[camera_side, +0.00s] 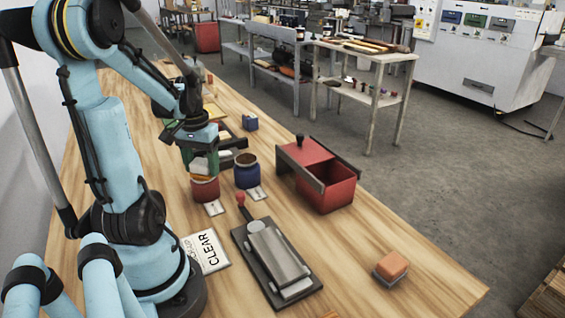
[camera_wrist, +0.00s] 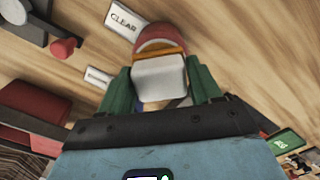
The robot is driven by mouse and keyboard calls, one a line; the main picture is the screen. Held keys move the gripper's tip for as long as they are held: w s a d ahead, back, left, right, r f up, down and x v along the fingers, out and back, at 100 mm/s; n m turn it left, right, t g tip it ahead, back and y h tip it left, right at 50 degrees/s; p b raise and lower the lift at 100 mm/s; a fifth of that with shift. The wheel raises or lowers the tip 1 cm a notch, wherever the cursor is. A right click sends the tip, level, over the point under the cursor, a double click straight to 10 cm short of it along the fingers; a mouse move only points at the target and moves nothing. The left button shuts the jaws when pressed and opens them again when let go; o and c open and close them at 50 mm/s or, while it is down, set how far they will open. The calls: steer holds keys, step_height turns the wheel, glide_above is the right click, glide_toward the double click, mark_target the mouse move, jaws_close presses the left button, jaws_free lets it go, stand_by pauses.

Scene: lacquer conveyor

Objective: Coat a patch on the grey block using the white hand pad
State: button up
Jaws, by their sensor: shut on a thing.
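My gripper (camera_side: 200,158) has green fingers and is shut on the white hand pad (camera_side: 199,166). In the wrist view the white pad (camera_wrist: 160,76) sits between the two green fingers. It is right over the mouth of the red jar (camera_side: 205,191), which shows behind it in the wrist view (camera_wrist: 160,44). I cannot tell whether the pad touches the jar or its contents. The long grey block (camera_side: 277,254) lies on a dark plate in front, well away from the gripper, with a red-knobbed lever (camera_side: 240,199) at its far end.
A blue jar (camera_side: 247,173) stands just right of the red jar. A "CLEAR" card (camera_side: 207,252) lies left of the block's plate. A red box (camera_side: 328,190) and an orange block (camera_side: 392,265) stand to the right. The wooden bench is bare between them.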

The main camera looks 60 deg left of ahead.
mark_target(201, 161)
steer(key=shift+r, duration=3.5)
steer(key=w+d+r+m, duration=0.1)
steer(key=w+d+m, duration=0.2)
steer(key=w+d, duration=0.2)
steer(key=w+d+r+m, duration=0.1)
steer(key=w+d+m, duration=0.2)
steer(key=d, duration=0.9)
steer(key=w+d+r+m, duration=0.2)
steer(key=w+d+m, duration=0.1)
steer(key=w+d, duration=0.5)
steer(key=shift+w+d, duration=0.4)
steer(key=shift+d, duration=0.15)
